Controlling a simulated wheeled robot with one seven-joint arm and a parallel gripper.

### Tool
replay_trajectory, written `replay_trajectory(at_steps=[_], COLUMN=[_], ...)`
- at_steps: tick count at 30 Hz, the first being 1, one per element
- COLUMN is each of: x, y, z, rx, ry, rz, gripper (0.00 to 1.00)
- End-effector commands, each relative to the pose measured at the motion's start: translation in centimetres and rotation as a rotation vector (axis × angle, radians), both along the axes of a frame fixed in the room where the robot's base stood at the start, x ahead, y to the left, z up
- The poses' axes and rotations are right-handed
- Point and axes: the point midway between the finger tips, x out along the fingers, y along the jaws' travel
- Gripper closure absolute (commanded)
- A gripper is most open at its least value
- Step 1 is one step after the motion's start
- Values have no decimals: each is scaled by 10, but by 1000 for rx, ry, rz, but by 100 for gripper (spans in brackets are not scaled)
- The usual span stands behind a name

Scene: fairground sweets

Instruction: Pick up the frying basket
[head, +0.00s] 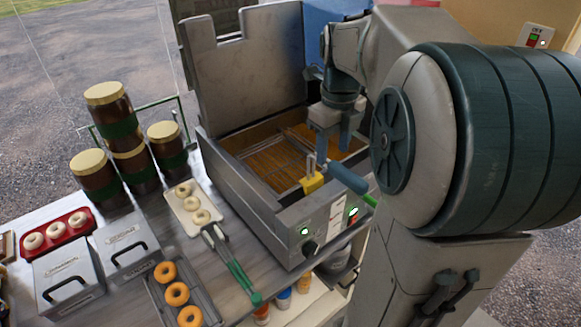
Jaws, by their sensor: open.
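The fryer (270,215) is a grey metal box with an open well of orange-brown oil. The frying basket (272,160) appears as thin wire mesh inside the well. A blue-grey handle (347,178) with a green end sticks out over the fryer's front right edge, and a yellow piece (312,183) sits at its inner end on the rim. My gripper (333,148) is open, pointing down just above the handle's inner end. It hides part of the basket; I cannot tell whether it touches the handle.
Tongs (228,262), a tray of white rings (194,222), a tray of orange rings (207,316) and stacked brown jars (120,140) stand left of the fryer. A tall metal panel (245,75) rises behind it. Bottles (283,297) stand on a lower shelf.

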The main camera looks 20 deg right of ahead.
Motion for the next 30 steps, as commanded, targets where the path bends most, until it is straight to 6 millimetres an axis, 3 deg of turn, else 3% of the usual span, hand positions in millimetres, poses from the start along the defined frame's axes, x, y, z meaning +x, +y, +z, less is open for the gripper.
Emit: replay_trajectory(at_steps=[5, 15, 23, 28, 30], x=[0, 4, 4, 4, 4], y=[-1, -5, -5, -5, -5], z=[-11, -54, -58, -58, -58], rx=[0, 1, 0, 0, 0], ry=[2, 3, -1, -1, -1], rz=[0, 0, 1, 1, 1], gripper=[51, 51, 51, 95, 100])
